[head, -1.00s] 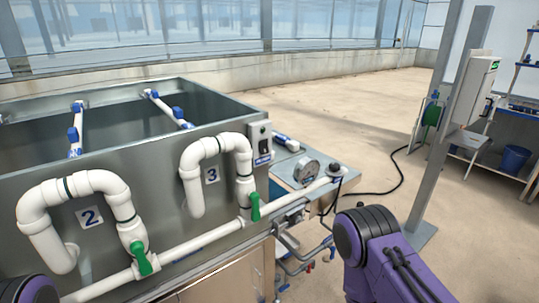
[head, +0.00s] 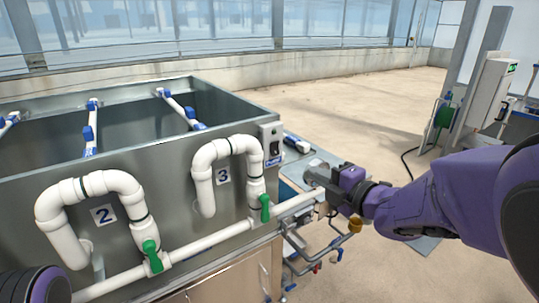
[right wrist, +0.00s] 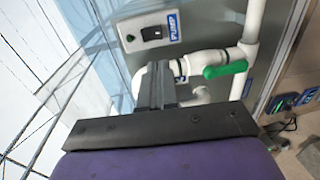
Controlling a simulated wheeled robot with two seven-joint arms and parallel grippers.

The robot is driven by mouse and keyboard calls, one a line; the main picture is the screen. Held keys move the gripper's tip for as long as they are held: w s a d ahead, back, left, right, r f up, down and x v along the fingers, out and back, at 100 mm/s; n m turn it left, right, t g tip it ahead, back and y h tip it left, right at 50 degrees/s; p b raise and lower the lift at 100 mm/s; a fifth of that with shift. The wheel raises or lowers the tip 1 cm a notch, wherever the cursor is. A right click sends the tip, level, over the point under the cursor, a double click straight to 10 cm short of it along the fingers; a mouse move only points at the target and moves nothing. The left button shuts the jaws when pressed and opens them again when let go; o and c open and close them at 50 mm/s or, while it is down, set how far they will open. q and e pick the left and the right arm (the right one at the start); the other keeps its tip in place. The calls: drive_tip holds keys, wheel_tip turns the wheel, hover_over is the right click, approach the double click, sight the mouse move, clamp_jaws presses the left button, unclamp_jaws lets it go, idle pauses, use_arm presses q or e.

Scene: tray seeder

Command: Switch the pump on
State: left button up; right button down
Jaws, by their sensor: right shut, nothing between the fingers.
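The pump switch (head: 272,141) is a small grey box with a dark rocker, fixed at the top right corner of the steel tank's front wall. A blue label sits beneath it. In the right wrist view the switch (right wrist: 151,32) shows its dark rocker beside a blue label reading PUMP. My right gripper (head: 312,174) is shut and empty, to the right of the switch and lower in the head view, apart from it. In the right wrist view its closed fingers (right wrist: 156,84) point toward the panel. Which way the rocker is set cannot be told.
The steel tank (head: 150,160) carries white pipe loops numbered 2 and 3. A green valve handle (head: 265,207) sticks out just below the switch. A white pipe runs along the front. A white cabinet (head: 492,92) stands at the right. The floor behind is clear.

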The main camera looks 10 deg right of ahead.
drive_tip(key=p, duration=0.3)
approach(276, 154)
drive_tip(key=x, duration=0.5)
drive_tip(key=shift+w+a+r, duration=0.1)
drive_tip(key=shift+w, duration=0.2)
drive_tip(key=shift+w+a+f, duration=0.2)
drive_tip(key=shift+w+f, duration=0.05)
drive_tip(key=shift+w, duration=0.4)
